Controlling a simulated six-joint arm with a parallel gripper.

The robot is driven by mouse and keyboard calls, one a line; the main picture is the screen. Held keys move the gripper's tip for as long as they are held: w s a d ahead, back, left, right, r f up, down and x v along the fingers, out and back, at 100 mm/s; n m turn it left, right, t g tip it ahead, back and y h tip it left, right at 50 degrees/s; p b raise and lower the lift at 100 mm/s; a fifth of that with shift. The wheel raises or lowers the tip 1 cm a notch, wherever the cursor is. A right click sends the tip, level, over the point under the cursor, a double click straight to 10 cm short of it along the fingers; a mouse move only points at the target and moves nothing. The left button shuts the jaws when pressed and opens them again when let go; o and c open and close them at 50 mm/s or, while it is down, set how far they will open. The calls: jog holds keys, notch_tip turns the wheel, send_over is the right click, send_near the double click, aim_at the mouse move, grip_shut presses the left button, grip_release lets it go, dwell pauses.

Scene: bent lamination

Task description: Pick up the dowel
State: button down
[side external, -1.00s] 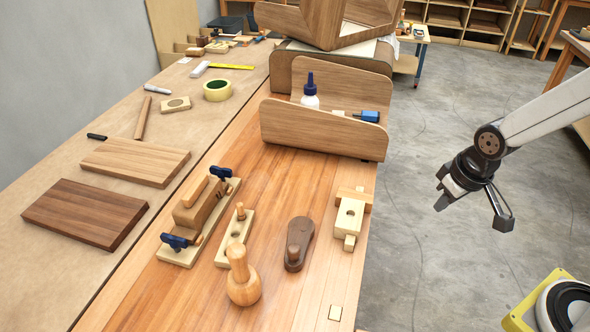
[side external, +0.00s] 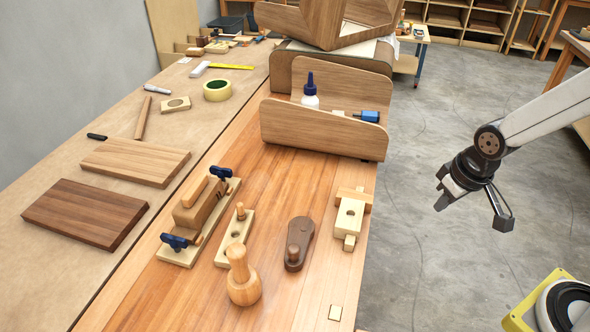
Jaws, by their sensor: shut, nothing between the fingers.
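A short round wooden peg (side external: 240,211), which looks like the dowel, stands upright in a pale narrow board (side external: 233,240) on the bench. The board also has a round hole. My gripper (side external: 472,203) is at the right, over the concrete floor beyond the bench's right edge. The lower end of the peg is hidden in the board.
A clamped block (side external: 200,205) stands left of the peg board, and a turned wooden mallet (side external: 242,278) in front. A dark brown piece (side external: 299,243) and a pale block (side external: 348,218) lie to the right. A bent wooden holder (side external: 320,132) stands behind.

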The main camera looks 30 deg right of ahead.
jog(key=shift+c, duration=2.3)
grip_release()
jog(key=t, duration=0.2)
send_near(240, 205)
jog(key=x, duration=0.3)
jog(key=shift+w+a+f+m, duration=0.1)
jog(key=shift+w+f+m, duration=0.15)
jog(key=shift+f, duration=0.35)
jog(key=shift+w+f+m, duration=0.15)
jog(key=shift+w+f, duration=0.05)
jog(key=shift+f, duration=0.35)
jog(key=shift+f, duration=0.1)
